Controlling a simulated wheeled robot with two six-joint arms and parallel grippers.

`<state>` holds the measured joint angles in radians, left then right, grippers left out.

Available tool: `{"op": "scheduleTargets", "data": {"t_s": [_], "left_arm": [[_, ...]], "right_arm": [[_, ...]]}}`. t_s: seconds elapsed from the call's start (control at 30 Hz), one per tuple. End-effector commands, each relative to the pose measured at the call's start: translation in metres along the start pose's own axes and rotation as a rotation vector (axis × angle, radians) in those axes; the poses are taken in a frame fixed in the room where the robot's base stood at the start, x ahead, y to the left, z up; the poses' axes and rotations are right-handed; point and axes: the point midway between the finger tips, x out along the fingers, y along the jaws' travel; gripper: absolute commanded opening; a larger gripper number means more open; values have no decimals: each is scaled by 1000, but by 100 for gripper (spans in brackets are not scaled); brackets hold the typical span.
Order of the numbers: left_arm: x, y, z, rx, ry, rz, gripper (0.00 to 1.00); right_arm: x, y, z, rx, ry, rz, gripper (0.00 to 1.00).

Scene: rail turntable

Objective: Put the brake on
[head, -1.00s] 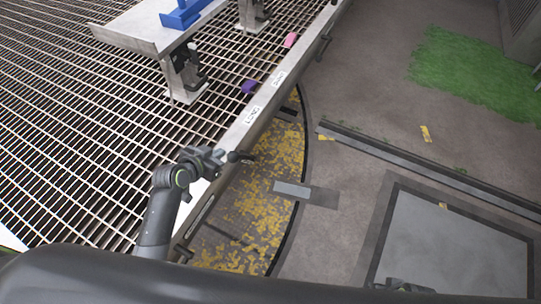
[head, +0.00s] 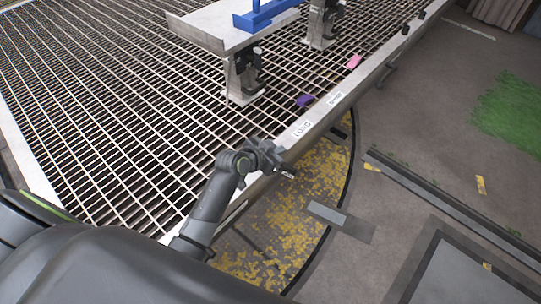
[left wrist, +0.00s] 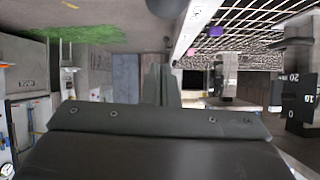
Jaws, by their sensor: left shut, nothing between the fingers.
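My left gripper (head: 287,172) is shut and empty. In the head view it hangs at the outer metal edge (head: 362,80) of the grated deck, just below two white labels (head: 301,130) whose words are too small to read surely. In the left wrist view its grey fingers (left wrist: 166,86) are together in the middle. I cannot pick out a brake handle for certain. A dark rounded thing (left wrist: 166,6) shows at the top of the wrist view; I cannot tell what it is. My right gripper is not in view.
A purple block (head: 304,101) and a pink block (head: 354,62) lie on the grating near the edge. A pale bench (head: 212,27) carries a blue object (head: 262,14). Beyond the edge lie a yellow-flecked pit strip, a floor rail (head: 440,195) and open grey floor.

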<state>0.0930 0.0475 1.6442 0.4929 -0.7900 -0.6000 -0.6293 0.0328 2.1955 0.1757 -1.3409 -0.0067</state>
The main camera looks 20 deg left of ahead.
Motion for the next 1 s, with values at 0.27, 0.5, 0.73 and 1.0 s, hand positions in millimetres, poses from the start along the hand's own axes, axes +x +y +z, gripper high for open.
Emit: {"op": "scheduleTargets", "data": {"t_s": [0.27,0.5,0.73,1.0], "left_arm": [[37,0,14,-2,-5,-1,0],[27,0,36,-1,-2,-1,0],[25,0,38,1,0,-1,0],[25,0,38,0,0,-1,0]], "right_arm": [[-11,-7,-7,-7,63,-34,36],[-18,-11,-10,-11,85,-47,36],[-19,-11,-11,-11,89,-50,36],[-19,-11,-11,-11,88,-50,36]]}}
